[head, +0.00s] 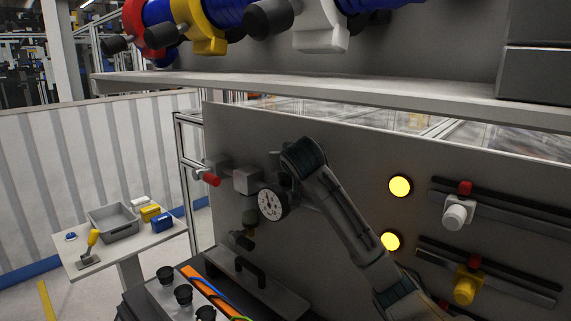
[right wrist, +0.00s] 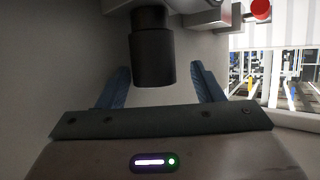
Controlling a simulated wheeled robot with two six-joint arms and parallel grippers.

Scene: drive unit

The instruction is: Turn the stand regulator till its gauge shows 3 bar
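In the right wrist view a black cylindrical knob (right wrist: 152,50) hangs below a grey fitting, and I take it to be the regulator's. My right gripper (right wrist: 160,68) is open, with one blue finger on each side of the knob's lower end and gaps showing on both sides. In the head view my right arm reaches in from the lower right and its wrist hides the gripper's fingers. A small round dial (head: 272,204) shows just left of the wrist; its reading is too small to tell. My left gripper is in neither view.
A grey block (head: 247,180) and a red handle (head: 211,180) are left of the dial. Yellow lamps (head: 400,186) and sliders are on the panel at right. A shelf (head: 300,87) runs above. A side table (head: 150,237) holds a grey bin (head: 113,224).

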